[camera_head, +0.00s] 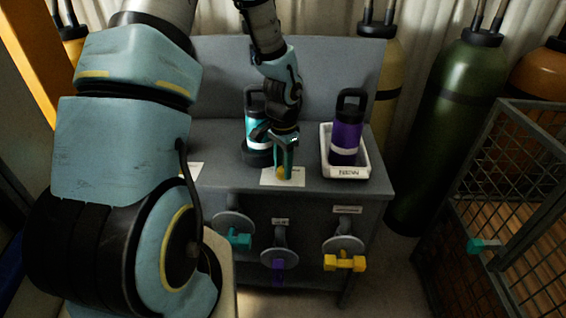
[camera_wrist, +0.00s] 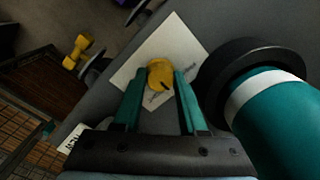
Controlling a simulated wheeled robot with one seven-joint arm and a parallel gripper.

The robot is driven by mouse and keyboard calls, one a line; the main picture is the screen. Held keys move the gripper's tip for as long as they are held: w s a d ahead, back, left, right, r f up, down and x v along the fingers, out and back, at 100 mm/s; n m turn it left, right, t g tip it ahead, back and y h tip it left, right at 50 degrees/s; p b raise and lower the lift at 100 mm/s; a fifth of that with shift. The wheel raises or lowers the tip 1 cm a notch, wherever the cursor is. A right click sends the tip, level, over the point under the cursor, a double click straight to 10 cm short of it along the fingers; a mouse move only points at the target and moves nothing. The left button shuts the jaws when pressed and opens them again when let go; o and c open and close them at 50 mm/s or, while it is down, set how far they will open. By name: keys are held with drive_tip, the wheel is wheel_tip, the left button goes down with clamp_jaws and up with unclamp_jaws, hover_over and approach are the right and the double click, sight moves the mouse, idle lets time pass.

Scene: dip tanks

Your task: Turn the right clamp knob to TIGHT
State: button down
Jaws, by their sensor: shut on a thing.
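A small yellow knob (camera_wrist: 159,73) sits over a white card (camera_wrist: 186,43) on the grey bench top; I take it to be the right clamp knob. My gripper (camera_wrist: 160,82) has its teal fingers closed on either side of it. A dark mark shows on the knob's near side, and faint print on the card is too small to read. In the head view my gripper (camera_head: 283,168) points down at the front of the bench, with the white card (camera_head: 298,178) under it and the knob (camera_head: 280,172) mostly hidden. The knob's setting cannot be told.
A teal bottle (camera_head: 252,126) in a black round base stands close behind my gripper. A purple bottle (camera_head: 345,138) stands in a white tray (camera_head: 361,171) to the right. Teal (camera_head: 238,240), purple (camera_head: 278,270) and yellow (camera_head: 344,263) handles stick out from the bench front.

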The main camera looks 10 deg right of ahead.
sight(283, 169)
drive_tip(key=m+p, duration=0.2)
drive_tip(key=m, duration=0.2)
drive_tip(key=shift+r+m, duration=0.1)
drive_tip(key=shift+m, duration=0.2)
drive_tip(key=shift+m+p, duration=0.65)
drive_tip(key=shift+m, duration=1.25)
drive_tip(key=shift+c, duration=2.2)
unclamp_jaws()
wheel_tip(283, 169, up, 11)
drive_tip(key=shift+f+b, duration=0.2)
drive_tip(key=shift+b, duration=0.1)
